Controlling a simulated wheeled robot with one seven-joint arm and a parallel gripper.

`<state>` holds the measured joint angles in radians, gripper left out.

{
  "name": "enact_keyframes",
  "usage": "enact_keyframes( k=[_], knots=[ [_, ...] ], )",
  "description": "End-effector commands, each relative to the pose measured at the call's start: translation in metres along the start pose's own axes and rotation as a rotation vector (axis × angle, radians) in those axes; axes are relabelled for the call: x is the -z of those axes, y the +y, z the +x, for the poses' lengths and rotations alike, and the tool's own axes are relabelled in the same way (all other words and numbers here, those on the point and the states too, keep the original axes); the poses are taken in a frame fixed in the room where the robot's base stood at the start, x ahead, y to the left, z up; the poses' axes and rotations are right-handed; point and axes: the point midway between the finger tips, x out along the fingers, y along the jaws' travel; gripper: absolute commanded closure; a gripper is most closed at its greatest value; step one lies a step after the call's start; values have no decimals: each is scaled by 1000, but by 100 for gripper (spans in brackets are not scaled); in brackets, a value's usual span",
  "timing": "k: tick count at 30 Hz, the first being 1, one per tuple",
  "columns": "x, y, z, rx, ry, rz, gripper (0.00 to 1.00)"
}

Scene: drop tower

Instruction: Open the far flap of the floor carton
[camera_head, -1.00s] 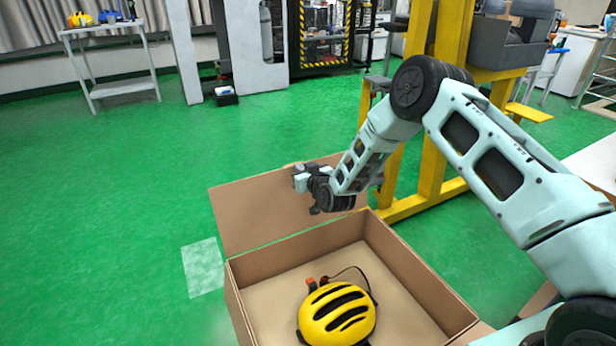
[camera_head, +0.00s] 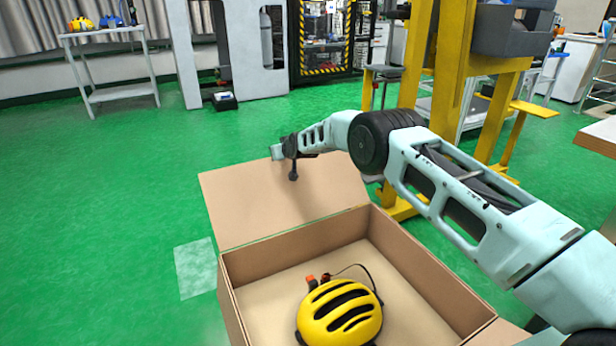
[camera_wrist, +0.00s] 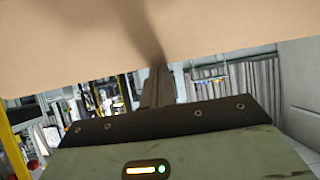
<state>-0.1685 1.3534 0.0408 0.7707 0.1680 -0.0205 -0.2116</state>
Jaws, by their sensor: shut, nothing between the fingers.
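The floor carton (camera_head: 232,290) is a brown open box at the lower middle of the head view. Its far flap (camera_head: 250,210) is raised and leans outward from the far rim, clear of the opening. My gripper (camera_head: 293,173) is shut and empty at the flap's upper part, on the carton's side of it. In the wrist view the closed fingers (camera_wrist: 158,85) point at the flap's tan cardboard (camera_wrist: 80,40), which fills the top. Whether they touch it I cannot tell. My arm hides part of the flap's upper right.
A yellow helmet (camera_head: 340,313) lies inside the carton. A yellow lifting frame (camera_head: 440,110) stands behind my arm on the right. A white table (camera_head: 108,65) stands at the far left. Green floor (camera_head: 120,220) is clear left of and beyond the carton.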

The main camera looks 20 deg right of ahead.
Motion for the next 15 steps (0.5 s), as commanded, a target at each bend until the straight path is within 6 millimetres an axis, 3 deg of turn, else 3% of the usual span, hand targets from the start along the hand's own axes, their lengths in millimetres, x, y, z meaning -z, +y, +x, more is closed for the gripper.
enact_keyframes(
  k=[6, 15],
  knots=[
    [-6, 0, 17, -1, 1, -2, 100],
    [-5, 0, 21, 0, 0, 0, 100]
  ],
)
